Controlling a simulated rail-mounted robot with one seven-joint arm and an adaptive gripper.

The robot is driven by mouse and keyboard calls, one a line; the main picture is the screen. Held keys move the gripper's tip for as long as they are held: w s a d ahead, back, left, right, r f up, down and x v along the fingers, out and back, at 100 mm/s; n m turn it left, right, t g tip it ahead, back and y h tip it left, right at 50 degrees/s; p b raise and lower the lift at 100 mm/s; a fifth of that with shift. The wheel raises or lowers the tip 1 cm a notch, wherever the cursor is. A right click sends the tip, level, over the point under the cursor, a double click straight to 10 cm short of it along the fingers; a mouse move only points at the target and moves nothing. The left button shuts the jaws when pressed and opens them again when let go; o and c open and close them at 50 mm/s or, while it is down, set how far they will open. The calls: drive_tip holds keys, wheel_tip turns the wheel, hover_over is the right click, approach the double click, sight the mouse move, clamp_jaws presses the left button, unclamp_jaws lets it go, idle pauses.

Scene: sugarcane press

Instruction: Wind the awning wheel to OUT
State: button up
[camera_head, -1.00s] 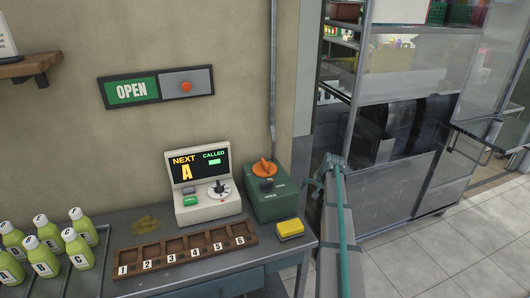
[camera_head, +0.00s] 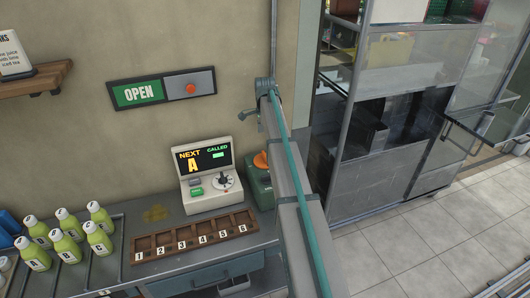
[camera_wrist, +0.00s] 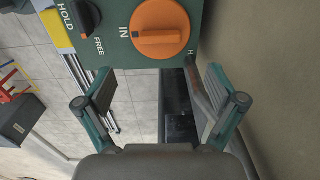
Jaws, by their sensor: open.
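The awning wheel is an orange round knob with a raised grip bar (camera_wrist: 160,28), on a green box (camera_wrist: 120,52). In the head view only the left parts of the wheel (camera_head: 261,160) and box (camera_head: 258,185) show behind my arm. My gripper (camera_wrist: 160,85) is open and empty, its fingers apart from the wheel, which lies beyond the tips.
Left of the box stands a console (camera_head: 208,190) with a NEXT display, behind a numbered wooden tray (camera_head: 195,252). Several green bottles (camera_head: 67,248) stand at the left. An OPEN sign (camera_head: 138,94) hangs on the wall. A yellow block (camera_wrist: 55,30) is by the box.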

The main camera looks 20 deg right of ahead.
sight(265, 154)
wheel_tip(265, 154, down, 9)
drive_tip(key=p, duration=0.3)
drive_tip(key=shift+f, duration=0.15)
drive_tip(key=c, duration=1.1)
drive_tip(key=shift+c, duration=0.2)
